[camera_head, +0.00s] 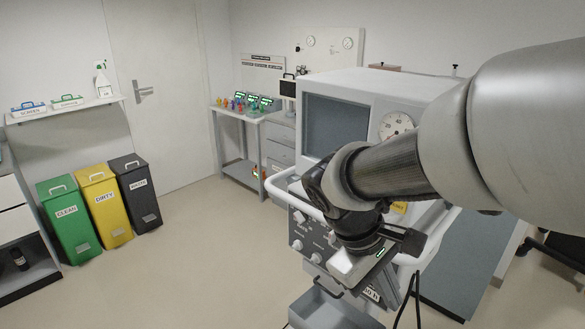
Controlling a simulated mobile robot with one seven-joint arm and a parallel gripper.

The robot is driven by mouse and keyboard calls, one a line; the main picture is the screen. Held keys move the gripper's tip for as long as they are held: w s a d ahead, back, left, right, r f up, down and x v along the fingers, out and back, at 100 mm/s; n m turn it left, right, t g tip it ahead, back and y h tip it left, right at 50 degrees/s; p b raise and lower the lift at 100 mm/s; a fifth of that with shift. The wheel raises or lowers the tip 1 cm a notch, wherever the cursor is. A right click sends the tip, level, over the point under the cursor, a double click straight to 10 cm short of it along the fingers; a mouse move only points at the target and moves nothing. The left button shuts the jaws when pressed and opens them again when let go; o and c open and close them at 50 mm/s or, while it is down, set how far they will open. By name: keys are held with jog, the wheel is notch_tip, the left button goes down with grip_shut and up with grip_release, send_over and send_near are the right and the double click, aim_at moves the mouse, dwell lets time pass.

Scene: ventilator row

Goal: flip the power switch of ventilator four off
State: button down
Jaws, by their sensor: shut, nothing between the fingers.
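A large white ventilator (440,95) with a dark screen (336,128) and a round dial (396,126) stands right of centre. Its front panel with several knobs (298,245) shows left of my wrist. I cannot read a number that marks it as ventilator four. My gripper (348,268) is low in front of the panel, seen from behind and shut with nothing in it. The fingertips are mostly hidden, and I cannot tell whether they touch the panel. I cannot make out the power switch; my wrist and arm cover part of the panel.
A white rail (284,200) runs around the ventilator, and black cables hang at its lower right. A side table (236,112) with small colourful items stands behind. Green (68,220), yellow (104,205) and black (136,192) bins stand at left. The floor between is clear.

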jog(key=w+f+n+h+b, duration=0.4)
jog(key=w+f+n+h, duration=0.15)
jog(key=f, duration=0.35)
jog(key=w+a+f+n+t+h+b, duration=0.1)
jog(key=w+a+f+n+t+b, duration=0.3)
jog(key=f, duration=0.5)
jog(key=w+a+f+n+t+h+b, duration=0.2)
jog(key=w+a+f+n+t+b, duration=0.3)
jog(key=w+a+f+n+t, duration=0.3)
jog(key=w+a+f+n, duration=0.1)
jog(key=a+n, duration=0.1)
jog(key=shift+a+f+n+t+b, duration=0.25)
jog(key=shift+f+n+t+b, duration=0.05)
jog(key=shift+n+t, duration=0.1)
jog(key=shift+w+h, duration=0.1)
jog(key=shift+h, duration=0.15)
jog(key=b+x, duration=0.2)
jog(key=x, duration=1.2)
